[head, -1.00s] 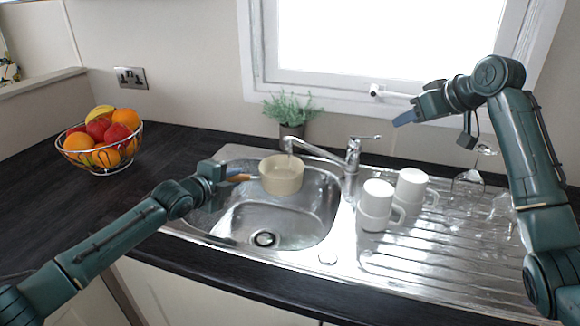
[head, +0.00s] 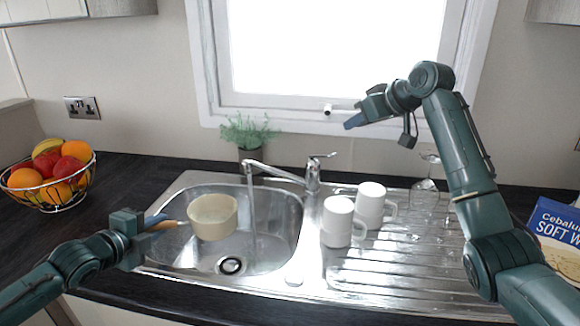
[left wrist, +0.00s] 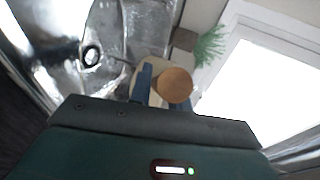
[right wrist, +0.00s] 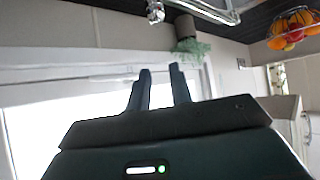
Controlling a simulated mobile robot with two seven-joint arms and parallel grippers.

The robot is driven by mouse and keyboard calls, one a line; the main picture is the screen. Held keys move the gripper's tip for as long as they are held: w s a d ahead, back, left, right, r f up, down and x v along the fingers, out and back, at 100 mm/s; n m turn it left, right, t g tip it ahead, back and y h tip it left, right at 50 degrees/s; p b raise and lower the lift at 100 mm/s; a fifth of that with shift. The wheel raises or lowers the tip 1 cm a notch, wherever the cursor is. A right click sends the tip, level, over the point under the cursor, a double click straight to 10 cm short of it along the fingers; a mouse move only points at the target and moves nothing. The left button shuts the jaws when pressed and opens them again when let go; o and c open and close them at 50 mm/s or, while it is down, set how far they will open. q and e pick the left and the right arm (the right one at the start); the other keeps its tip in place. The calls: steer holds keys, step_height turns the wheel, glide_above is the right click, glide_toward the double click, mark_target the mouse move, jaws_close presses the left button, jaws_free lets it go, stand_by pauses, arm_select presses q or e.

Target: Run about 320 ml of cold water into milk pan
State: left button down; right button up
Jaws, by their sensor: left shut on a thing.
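The cream milk pan (head: 213,217) is held over the left part of the sink bowl (head: 285,225), roughly level. My left gripper (head: 158,222) is shut on its wooden handle (head: 172,225), whose round end also shows in the left wrist view (left wrist: 174,85). How much water is in the pan cannot be told. The tap (head: 285,172) has a thin stream of water (head: 253,215) falling from its spout into the sink, just right of the pan. Its lever (head: 322,156) is on top. My right gripper (head: 356,120) is open and empty in front of the window, above and right of the tap.
White mugs (head: 337,221) and an upturned glass (head: 425,190) stand on the drainer (head: 400,265). A plant (head: 247,135) stands behind the tap. A fruit basket (head: 50,178) is on the left worktop, and a blue packet (head: 556,235) is at the right edge.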

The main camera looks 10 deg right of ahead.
mark_target(329, 154)
arm_select(q)
steer(key=shift+r, duration=0.2)
arm_select(e)
steer(key=shift+w+a+r, duration=0.35)
steer(key=shift+w+r, duration=0.05)
steer(key=shift+w, duration=0.05)
steer(key=shift+c, duration=0.8)
steer(key=shift+w+a, duration=0.15)
steer(key=shift+w, duration=0.05)
steer(key=shift+c, duration=0.6)
arm_select(q)
steer(key=shift+r, duration=0.1)
arm_select(e)
steer(key=x, duration=0.9)
steer(key=shift+w+f, duration=0.1)
steer(key=shift+f, duration=0.05)
jaws_close()
steer(key=shift+s+d+f, duration=0.1)
steer(key=shift+s+f, duration=0.1)
steer(key=shift+f, duration=0.45)
steer(key=shift+s+d+f, duration=0.15)
steer(key=shift+s+f, duration=0.1)
steer(key=shift+f, duration=0.35)
steer(key=shift+s+d+f, duration=0.1)
steer(key=shift+s+f, duration=0.1)
steer(key=shift+f, duration=0.45)
steer(key=f, duration=0.1)
steer(key=s+f+t, duration=0.1)
steer(key=s+d+f+t+y, duration=0.1)
steer(key=shift+f, duration=0.2)
